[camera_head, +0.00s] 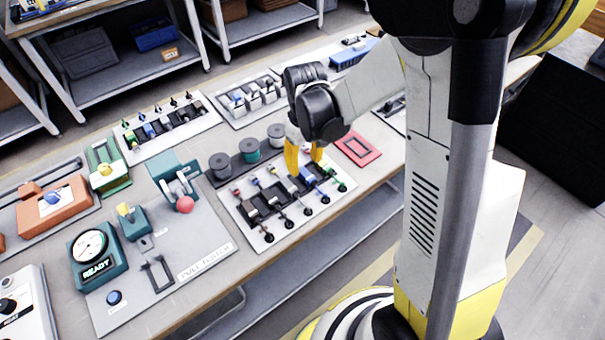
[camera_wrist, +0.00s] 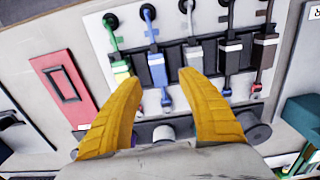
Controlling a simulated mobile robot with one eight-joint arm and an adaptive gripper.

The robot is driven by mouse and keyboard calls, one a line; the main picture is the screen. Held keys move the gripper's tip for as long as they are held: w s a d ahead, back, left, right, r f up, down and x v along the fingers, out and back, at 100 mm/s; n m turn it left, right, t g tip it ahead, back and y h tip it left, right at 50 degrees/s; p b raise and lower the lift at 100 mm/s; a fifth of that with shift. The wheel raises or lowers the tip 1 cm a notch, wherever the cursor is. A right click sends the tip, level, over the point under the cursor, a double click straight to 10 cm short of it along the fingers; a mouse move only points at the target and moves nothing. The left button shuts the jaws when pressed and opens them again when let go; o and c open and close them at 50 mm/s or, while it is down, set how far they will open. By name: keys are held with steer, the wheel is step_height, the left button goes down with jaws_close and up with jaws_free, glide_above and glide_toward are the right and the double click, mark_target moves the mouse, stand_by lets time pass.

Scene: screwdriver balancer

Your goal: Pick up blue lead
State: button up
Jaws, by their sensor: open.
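The blue lead (camera_wrist: 157,72) lies in a slotted black holder on a white board (camera_head: 243,232). In the wrist view it runs between my two yellow fingers, with its thin end up at a dark round knob. In the head view the blue lead (camera_head: 309,175) shows just beside the fingertips. My gripper (camera_head: 305,165) is open over the board, and in the wrist view its fingers (camera_wrist: 160,84) stand apart on either side of the lead. I cannot tell how high they are above it.
A green lead (camera_wrist: 120,70) lies to the left of the blue one in the wrist view, and a white-grey lead (camera_wrist: 192,55) to the right. Grey and teal spools (camera_head: 249,150) stand behind the board. A red frame (camera_head: 358,149) lies at right. A pull tester (camera_head: 180,262) stands at left.

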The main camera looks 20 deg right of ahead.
mark_target(304, 172)
steer(key=f+b, duration=0.1)
steer(key=f, duration=0.1)
steer(key=f+b, duration=0.1)
steer(key=f, duration=0.2)
steer(key=shift+w+b, duration=0.2)
steer(key=shift+b, duration=0.1)
steer(key=shift+r, duration=0.15)
jaws_close()
